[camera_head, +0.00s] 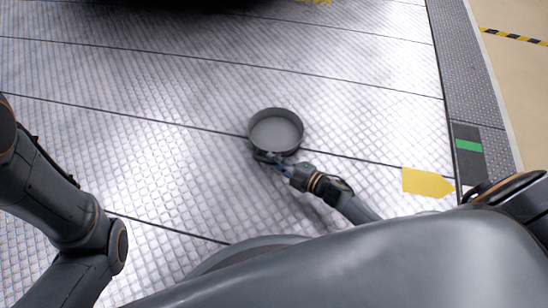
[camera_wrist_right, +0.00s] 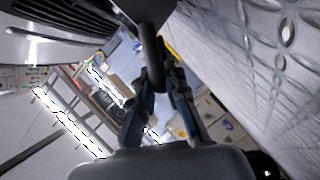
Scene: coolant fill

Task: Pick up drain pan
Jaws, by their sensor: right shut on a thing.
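The drain pan (camera_head: 275,131) is a round, shallow, dark grey pan near the middle of the head view. It looks empty. My right gripper (camera_head: 268,157) is at the pan's near rim and is shut on it. In the right wrist view the two fingers of my right gripper (camera_wrist_right: 160,90) close on a dark rounded piece of the pan (camera_wrist_right: 151,50). Whether the pan touches the floor or is just above it, I cannot tell. My left arm shows at the left edge of the head view, but its gripper is out of view.
The floor is metal tread plate (camera_head: 150,90) with dark seams, mostly clear around the pan. A yellow marker (camera_head: 427,183) lies to the right. A dark border strip (camera_head: 465,90) with a green patch (camera_head: 468,146) runs along the right. A dark shape is at the top.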

